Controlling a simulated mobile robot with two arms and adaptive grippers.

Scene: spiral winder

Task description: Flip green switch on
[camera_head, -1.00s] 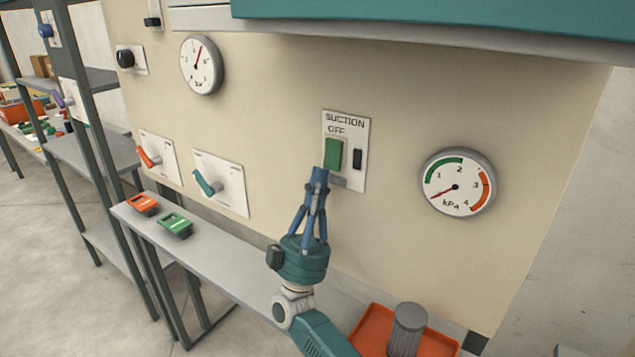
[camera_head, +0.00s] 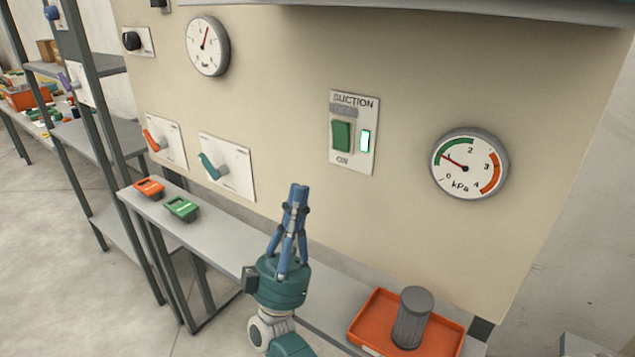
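The green switch (camera_head: 341,136) is on the plate labelled SUCTION on the beige panel. The word ON reads clearly below it, and the label above it is greyed. The indicator (camera_head: 365,141) beside the switch glows bright white-green. My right gripper (camera_head: 299,190) is below and left of the switch, apart from the panel. Its blue fingers are together at the tips and nothing shows between them. My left gripper is not in view.
The kPa gauge (camera_head: 468,163) is right of the switch, its needle near 1. An orange tray (camera_head: 372,328) with a grey cylinder (camera_head: 412,317) stands at the lower right. A teal lever (camera_head: 211,166) and orange lever (camera_head: 152,140) are at the left. The grey shelf (camera_head: 222,240) runs below.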

